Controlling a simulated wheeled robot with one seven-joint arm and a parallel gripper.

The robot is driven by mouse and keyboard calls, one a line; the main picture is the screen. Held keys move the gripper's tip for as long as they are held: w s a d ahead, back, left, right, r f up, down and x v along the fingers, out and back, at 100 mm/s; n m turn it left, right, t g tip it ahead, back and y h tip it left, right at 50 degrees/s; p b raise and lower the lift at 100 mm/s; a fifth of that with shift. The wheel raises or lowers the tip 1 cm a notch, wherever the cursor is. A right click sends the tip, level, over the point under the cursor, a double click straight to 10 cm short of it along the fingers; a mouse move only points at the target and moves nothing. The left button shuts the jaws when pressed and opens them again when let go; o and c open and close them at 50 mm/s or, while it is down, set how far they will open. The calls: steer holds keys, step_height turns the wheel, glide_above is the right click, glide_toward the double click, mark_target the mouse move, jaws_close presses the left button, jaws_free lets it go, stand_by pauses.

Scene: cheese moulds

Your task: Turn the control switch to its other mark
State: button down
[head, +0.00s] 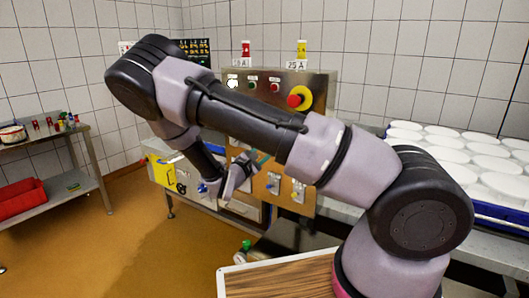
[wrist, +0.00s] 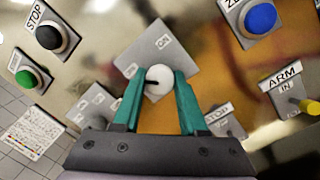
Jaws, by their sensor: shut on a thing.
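The control switch (wrist: 158,80) is a round white knob with a dark pointer line, on a square grey plate (wrist: 150,50) with small marks near its edges. The marks are too blurred to read surely. My gripper (wrist: 159,82) has two teal fingers, one on each side of the knob, and is shut on it. The dark line shows on the knob's left side in the wrist view. In the head view my gripper (head: 258,160) reaches the front of the steel control cabinet (head: 320,88), and the knob cannot be made out there.
Around the knob are a black STOP button (wrist: 50,36), a green button (wrist: 28,78), a blue button (wrist: 261,17) and a yellow lever (wrist: 308,106) labelled ARM. A red mushroom button (head: 297,98) is higher on the cabinet. A blue tray (head: 500,214) of white moulds stands right.

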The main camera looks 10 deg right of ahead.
steer(key=shift+w+a+r+n, duration=0.1)
steer(key=shift+n, duration=0.2)
steer(key=shift+c, duration=2.4)
jaws_free()
steer(key=v, duration=1)
steer(key=shift+s+a, duration=0.25)
steer(key=shift+s, duration=0.1)
